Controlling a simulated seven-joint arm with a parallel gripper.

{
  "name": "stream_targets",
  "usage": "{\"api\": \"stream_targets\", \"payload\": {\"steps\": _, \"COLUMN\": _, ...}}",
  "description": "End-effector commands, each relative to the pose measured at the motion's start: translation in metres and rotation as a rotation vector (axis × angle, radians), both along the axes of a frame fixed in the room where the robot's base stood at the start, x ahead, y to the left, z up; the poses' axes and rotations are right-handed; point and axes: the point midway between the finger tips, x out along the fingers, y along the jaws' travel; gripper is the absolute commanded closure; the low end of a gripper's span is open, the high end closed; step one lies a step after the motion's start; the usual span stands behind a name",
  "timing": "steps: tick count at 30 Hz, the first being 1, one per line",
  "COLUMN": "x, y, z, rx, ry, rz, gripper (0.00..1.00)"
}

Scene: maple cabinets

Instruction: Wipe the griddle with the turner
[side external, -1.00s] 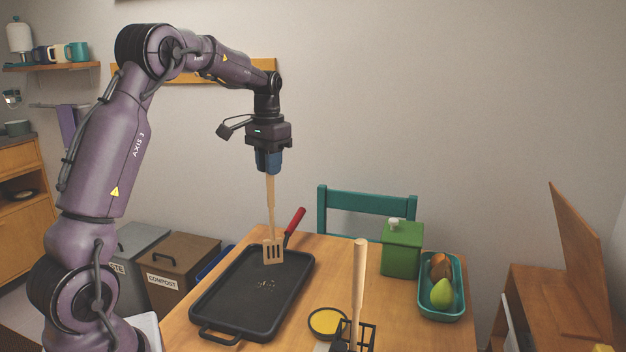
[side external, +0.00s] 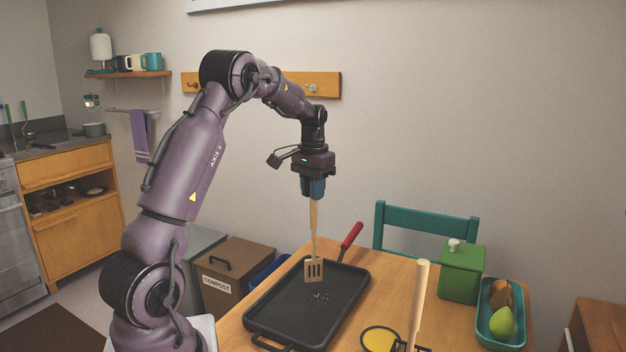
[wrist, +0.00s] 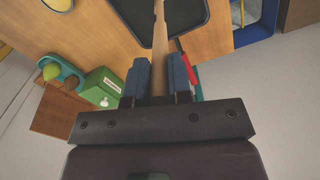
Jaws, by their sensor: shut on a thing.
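My gripper (side external: 313,196) is shut on the upper handle of the wooden turner (side external: 314,231), which hangs nearly upright with its slotted head down. The blue fingers of my gripper (wrist: 160,80) also show around the turner's handle (wrist: 160,45) in the wrist view. The dark griddle (side external: 274,314), with a red handle at its far end, lies on the table. The turner's head is over the far left part of the griddle; I cannot tell if it touches. Small crumbs (side external: 320,297) lie on the griddle just nearer and right of the head.
A wooden-handled tool (side external: 417,300) stands at the table's near side by a yellow round dish (side external: 380,340). A green canister (side external: 460,274) and a teal tray of fruit (side external: 486,326) are at the right. A teal chair (side external: 428,225) stands behind the table.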

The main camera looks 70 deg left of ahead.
Motion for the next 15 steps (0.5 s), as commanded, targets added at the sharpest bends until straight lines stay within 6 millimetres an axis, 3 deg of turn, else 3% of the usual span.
{"api": "stream_targets", "payload": {"steps": 6, "x": -0.002, "y": -0.002, "z": -0.023, "rx": -0.002, "ry": 0.001, "rz": 0.000, "gripper": 1.00}}
{"api": "stream_targets", "payload": {"steps": 15, "x": -0.021, "y": -0.022, "z": -0.023, "rx": -0.001, "ry": 0.000, "rz": 0.000, "gripper": 1.00}}
